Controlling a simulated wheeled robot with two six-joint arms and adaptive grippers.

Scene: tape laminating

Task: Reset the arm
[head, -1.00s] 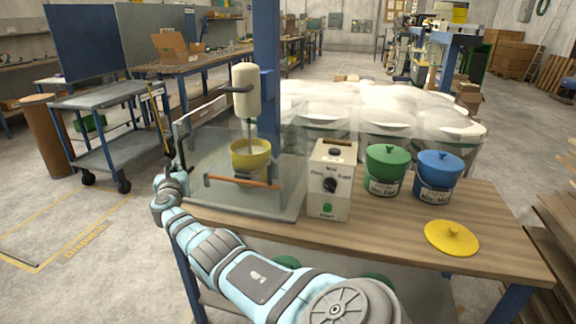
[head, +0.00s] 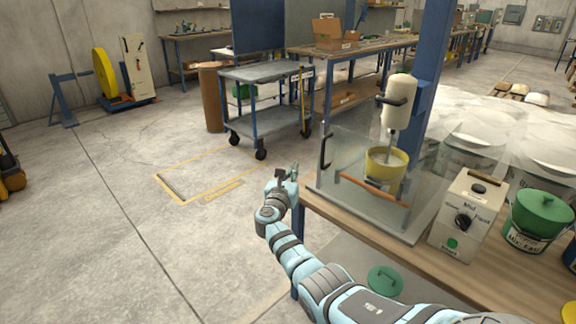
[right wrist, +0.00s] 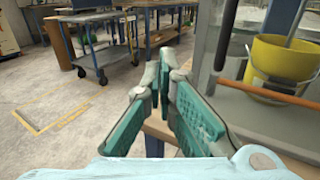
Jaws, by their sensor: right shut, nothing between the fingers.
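My right arm reaches up from the lower right in the head view. Its gripper (head: 287,174) is just off the left end of the wooden table (head: 330,208), over the floor and left of the clear mixer enclosure. In the right wrist view the right gripper (right wrist: 165,68) has its teal fingers together at the tips, with nothing between them. The yellow bucket (head: 384,170) stands under the mixer (head: 397,104) inside the enclosure. The bucket also shows in the right wrist view (right wrist: 282,62). My left gripper is out of view.
The control box (head: 468,208) and a green-lidded bucket (head: 540,215) stand on the table right of the enclosure. An orange handle bar (head: 372,190) crosses the enclosure's front. A grey cart (head: 262,74) stands behind. The floor left of the gripper is open.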

